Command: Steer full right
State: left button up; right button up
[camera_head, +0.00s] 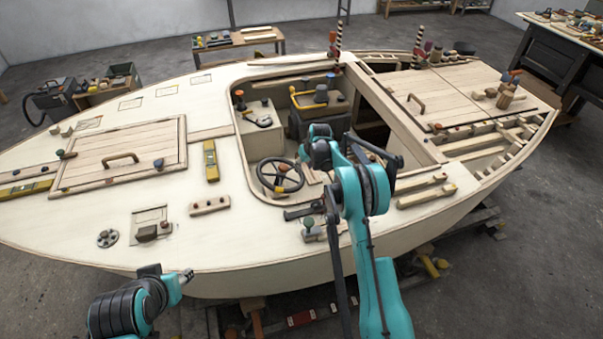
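A small dark steering wheel (280,176) with spokes sits in the near left corner of the cockpit opening. My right arm, teal and black, reaches up over the cockpit's near edge. Its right gripper (308,160) is at the wheel's right side, close to the rim. Its fingers are small and partly hidden by the wrist, so I cannot tell whether they touch the rim or are open. My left gripper (186,276) is low at the left, off the hull's near side and well away from the wheel. Its fingers are too small to read.
The pale plywood hull (240,240) fills the middle. A yellow level (211,160) lies left of the cockpit. A hatch with a handle (121,158) is farther left.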

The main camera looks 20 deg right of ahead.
aim_at(301, 172)
jog(key=b+x, duration=0.1)
jog(key=x, duration=0.4)
jog(key=shift+c, duration=0.2)
grip_shut()
